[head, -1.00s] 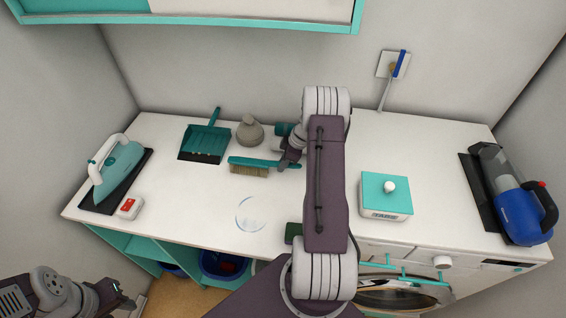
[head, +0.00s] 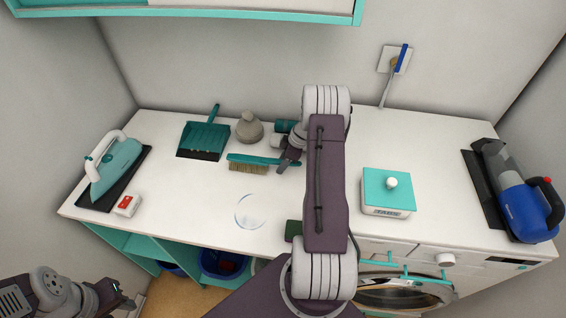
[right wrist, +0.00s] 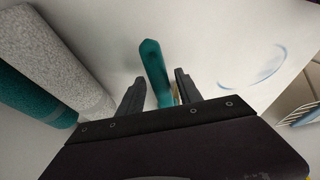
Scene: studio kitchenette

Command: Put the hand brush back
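The hand brush (head: 248,168) has a teal back and handle and tan bristles. It lies on the white counter, bristles toward the front, below the teal dustpan (head: 205,138). My right gripper (head: 286,163) is at the handle end of the brush. In the right wrist view the teal handle (right wrist: 155,68) lies between the two dark fingers (right wrist: 160,93), with narrow gaps visible on both sides, so the gripper is open around it. My left gripper (head: 127,299) is at the lower left, away from the counter; its fingers are too small to read.
An iron (head: 118,165) on a dark mat and a red-and-white box (head: 127,204) stand at the left. A grey rounded bottle (head: 249,130) stands close behind the brush. A teal-lidded box (head: 387,190) and a blue handheld vacuum (head: 525,207) are at the right. The front middle is mostly clear.

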